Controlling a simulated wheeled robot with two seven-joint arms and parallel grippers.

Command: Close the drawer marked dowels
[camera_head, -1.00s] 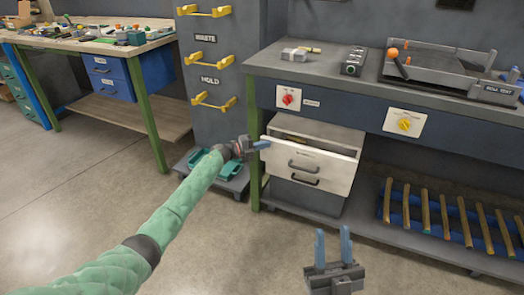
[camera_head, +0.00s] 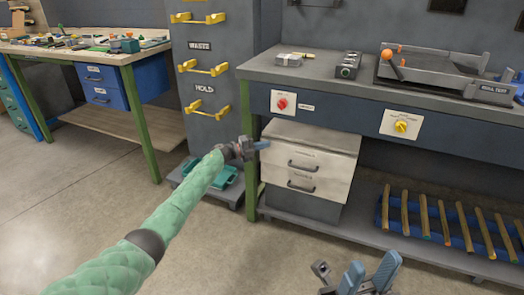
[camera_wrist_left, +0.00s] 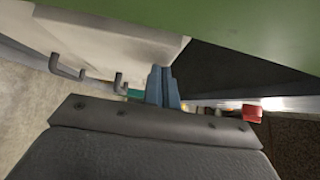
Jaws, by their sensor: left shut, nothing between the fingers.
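The drawer unit under the bench has two white fronts with dark bar handles, an upper drawer (camera_head: 318,165) and a lower drawer (camera_head: 322,190). Their labels are too small to read. The upper front sits about level with the lower one, with no open interior showing. My left gripper (camera_head: 262,145) is shut and empty at the upper drawer's top left corner; I cannot tell whether it touches. In the left wrist view its blue fingers (camera_wrist_left: 163,88) are together beside the white front (camera_wrist_left: 120,40). My right gripper (camera_head: 371,275) is open and empty, low in front of the bench.
A green bench leg (camera_head: 251,165) stands just left of the drawer unit. A low cart (camera_head: 228,190) with teal parts is behind my left arm. A blue rack (camera_head: 460,238) of wooden rods lies on the bench's lower shelf. The floor in front is clear.

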